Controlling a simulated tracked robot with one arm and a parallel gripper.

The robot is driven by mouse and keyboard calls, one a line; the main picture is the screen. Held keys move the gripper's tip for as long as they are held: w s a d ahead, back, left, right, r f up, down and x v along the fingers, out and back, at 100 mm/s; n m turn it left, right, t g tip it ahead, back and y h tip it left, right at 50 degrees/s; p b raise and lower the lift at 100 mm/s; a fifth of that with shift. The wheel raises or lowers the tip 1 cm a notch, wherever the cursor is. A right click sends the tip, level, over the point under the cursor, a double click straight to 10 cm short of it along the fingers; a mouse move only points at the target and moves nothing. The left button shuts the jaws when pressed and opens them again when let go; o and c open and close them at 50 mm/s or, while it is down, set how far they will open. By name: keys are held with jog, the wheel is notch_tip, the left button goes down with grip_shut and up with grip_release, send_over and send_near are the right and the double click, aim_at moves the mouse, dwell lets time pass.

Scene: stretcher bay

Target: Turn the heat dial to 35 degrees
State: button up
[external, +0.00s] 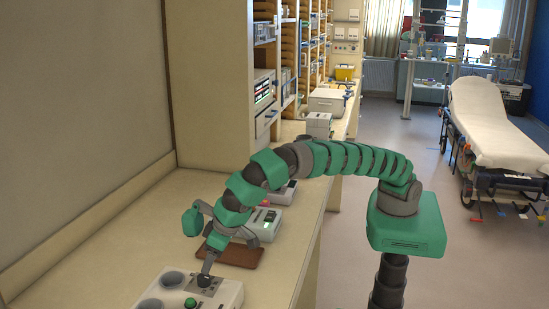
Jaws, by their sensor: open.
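A pale box-shaped device (228,294) stands on the near end of the counter, cut off by the bottom edge of the external view. A dark round dial (204,281) sits on a grey panel on its top. The dial's marks and setting are too small to read. My gripper (207,268) points down at the dial from above, its narrow grey tip right at or just over the knob. I cannot tell whether it touches. The jaws are open, but the arm hides part of them.
The device also has two round grey wells (173,279) and a green button (190,302) close to the dial. A brown pad (240,254) and a white unit with a lit display (266,217) stand behind it. The counter (95,262) to the left is clear.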

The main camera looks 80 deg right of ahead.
aim_at(204, 276)
jog(key=x, duration=0.6)
jog(key=shift+w+f+p, duration=0.1)
jog(key=shift+f+p, duration=0.1)
jog(key=shift+p, duration=0.15)
jog(key=c, duration=1)
